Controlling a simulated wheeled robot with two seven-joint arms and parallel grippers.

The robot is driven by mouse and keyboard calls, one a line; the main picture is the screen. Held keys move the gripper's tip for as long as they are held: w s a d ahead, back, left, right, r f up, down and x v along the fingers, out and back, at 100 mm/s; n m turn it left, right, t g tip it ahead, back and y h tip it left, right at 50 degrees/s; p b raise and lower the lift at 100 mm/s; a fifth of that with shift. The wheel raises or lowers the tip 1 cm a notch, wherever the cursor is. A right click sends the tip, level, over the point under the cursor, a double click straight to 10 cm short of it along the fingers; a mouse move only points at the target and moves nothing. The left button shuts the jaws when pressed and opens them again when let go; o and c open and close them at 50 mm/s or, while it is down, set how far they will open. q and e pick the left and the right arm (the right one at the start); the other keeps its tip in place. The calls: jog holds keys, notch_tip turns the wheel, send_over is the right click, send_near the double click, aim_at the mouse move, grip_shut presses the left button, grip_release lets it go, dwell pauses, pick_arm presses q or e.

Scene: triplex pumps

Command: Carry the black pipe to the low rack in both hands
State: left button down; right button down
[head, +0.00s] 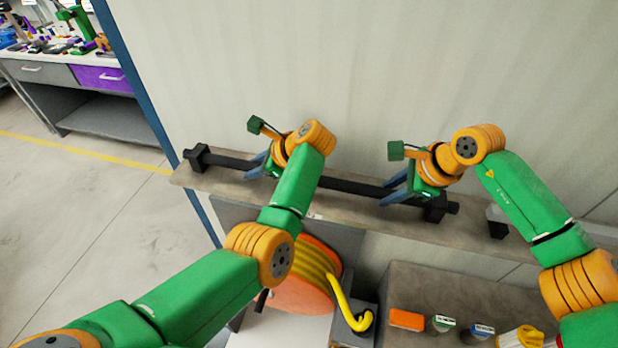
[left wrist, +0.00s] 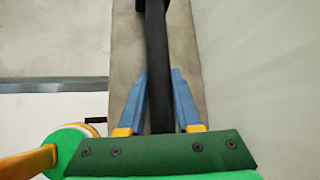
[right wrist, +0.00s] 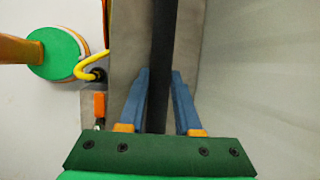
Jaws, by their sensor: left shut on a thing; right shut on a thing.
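The long black pipe (head: 348,185) runs along a narrow stone-topped ledge (head: 410,221) against the wall, with black blocks near its left (head: 198,157) and right (head: 437,208) ends. My left gripper (head: 255,167) is shut on the left part of the pipe. My right gripper (head: 392,190) is shut on it right of the middle. Both wrist views show the pipe (left wrist: 155,50), (right wrist: 163,45) between the blue fingers. My left arm and the grippers hide parts of it. I cannot tell whether the pipe touches its supports, or which part is the low rack.
An orange reel with a yellow hose (head: 318,265) stands below the ledge. A lower grey bench (head: 440,285) holds several small items. Another black block (head: 497,224) sits right of the pipe. A workbench (head: 100,118) stands far left, with open floor before it.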

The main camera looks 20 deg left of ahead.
jog(key=shift+r, duration=0.1)
